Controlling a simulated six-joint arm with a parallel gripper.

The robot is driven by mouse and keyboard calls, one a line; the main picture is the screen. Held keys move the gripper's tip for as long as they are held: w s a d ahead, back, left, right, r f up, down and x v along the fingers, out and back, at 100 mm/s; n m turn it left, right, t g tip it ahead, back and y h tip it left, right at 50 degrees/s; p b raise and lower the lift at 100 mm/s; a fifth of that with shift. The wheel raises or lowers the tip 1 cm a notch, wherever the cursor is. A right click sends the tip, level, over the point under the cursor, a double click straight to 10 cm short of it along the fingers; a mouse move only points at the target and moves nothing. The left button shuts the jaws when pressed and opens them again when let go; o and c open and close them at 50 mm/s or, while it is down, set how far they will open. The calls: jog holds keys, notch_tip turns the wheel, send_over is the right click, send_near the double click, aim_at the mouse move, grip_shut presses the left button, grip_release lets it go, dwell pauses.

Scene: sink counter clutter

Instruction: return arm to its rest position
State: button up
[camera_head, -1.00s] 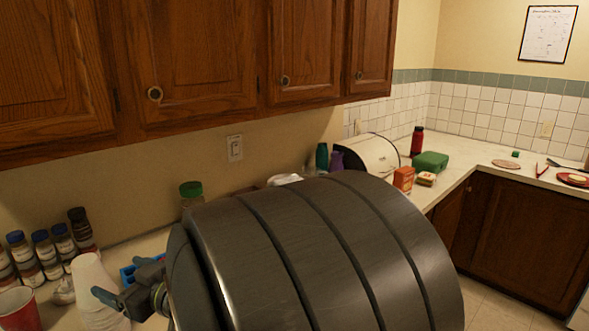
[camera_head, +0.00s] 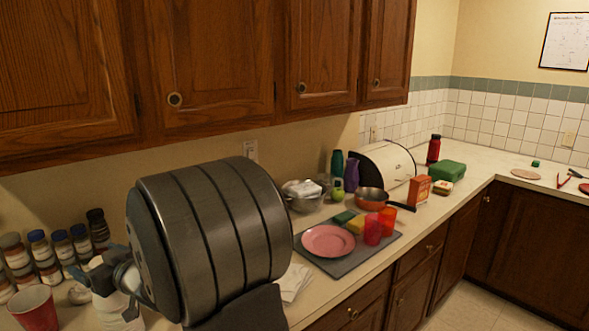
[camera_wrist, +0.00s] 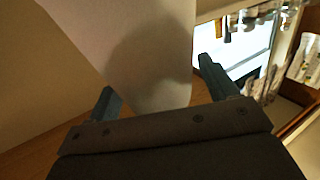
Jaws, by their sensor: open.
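My gripper (camera_head: 100,285) shows at the lower left of the head view, at the end of my large dark arm link. It is beside the white cup stack (camera_head: 105,312), which it partly hides. In the wrist view my gripper (camera_wrist: 160,88) has its two blue-grey fingers spread apart. A pale white surface (camera_wrist: 140,40) shows beyond and between the fingers. I cannot tell whether the fingers touch it. Nothing is visibly clamped.
Spice jars (camera_head: 62,245) and a red cup (camera_head: 35,308) stand near my gripper. A grey mat (camera_head: 345,268) holds a pink plate (camera_head: 328,241) and red cups (camera_head: 373,229). A pan (camera_head: 371,199), bottles and a bread box (camera_head: 388,165) stand behind. Wooden cabinets (camera_head: 210,60) hang above.

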dwell(0.3)
jog(key=f+v, duration=0.1)
jog(key=v, duration=1.6)
jog(key=x, duration=1.6)
jog(key=shift+a+r, duration=0.25)
jog(key=shift+r, duration=0.2)
jog(key=r, duration=0.8)
jog(key=shift+w+a+r, duration=0.15)
jog(key=shift+a+r, duration=0.1)
jog(key=shift+r, duration=0.15)
